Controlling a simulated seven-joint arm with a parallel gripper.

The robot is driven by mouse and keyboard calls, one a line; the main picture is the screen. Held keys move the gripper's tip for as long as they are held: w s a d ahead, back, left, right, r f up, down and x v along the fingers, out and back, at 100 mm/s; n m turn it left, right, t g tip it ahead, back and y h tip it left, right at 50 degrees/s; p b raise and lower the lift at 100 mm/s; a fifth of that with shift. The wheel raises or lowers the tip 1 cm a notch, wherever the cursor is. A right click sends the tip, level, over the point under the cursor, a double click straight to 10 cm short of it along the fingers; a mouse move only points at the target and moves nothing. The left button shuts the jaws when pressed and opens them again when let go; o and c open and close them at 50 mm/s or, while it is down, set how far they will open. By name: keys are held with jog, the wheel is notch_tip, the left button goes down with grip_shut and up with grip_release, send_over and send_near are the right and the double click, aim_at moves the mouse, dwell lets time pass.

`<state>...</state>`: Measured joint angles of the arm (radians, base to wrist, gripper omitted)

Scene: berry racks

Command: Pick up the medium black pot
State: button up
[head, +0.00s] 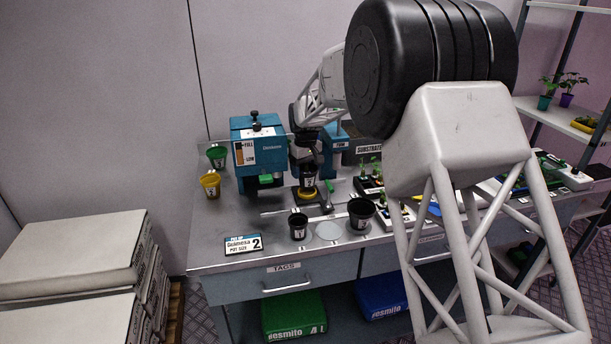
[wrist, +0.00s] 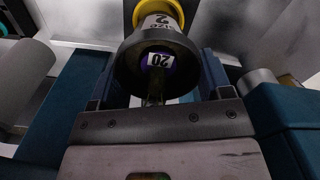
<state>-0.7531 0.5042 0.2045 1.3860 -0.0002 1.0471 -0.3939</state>
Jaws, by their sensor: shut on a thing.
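The medium black pot (head: 308,179) is in my gripper (head: 306,160), in the middle of the bench. In the wrist view the pot (wrist: 150,45) sits between the two fingers of my gripper (wrist: 160,75), which is shut on it. A white label with a 2 shows on its side, and a small tag reading 20 shows within its dark opening. A yellow round piece (head: 309,194) is just below the pot; I cannot tell if they touch.
A small black pot (head: 298,226) and a large black pot (head: 361,214) flank an empty pale disc (head: 328,231) at the bench front. A blue machine (head: 258,150) stands left, with green (head: 217,156) and yellow (head: 210,184) pots beside it. Seedling trays (head: 370,184) lie right.

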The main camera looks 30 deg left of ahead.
notch_tip(320, 180, up, 25)
dwell(0.4)
dwell(0.8)
jog(key=s+d+f, duration=2.3)
jog(key=d+f, duration=0.1)
jog(key=shift+d+f+m, duration=0.2)
jog(key=shift+d+m, duration=0.1)
jog(key=shift+d, duration=0.05)
jog(key=w+a+f, duration=0.1)
jog(key=w+a, duration=0.9)
jog(key=w, duration=0.2)
jog(key=shift+w+a+f, duration=0.15)
jog(key=shift+f, duration=0.1)
jog(key=shift+f, duration=1.75)
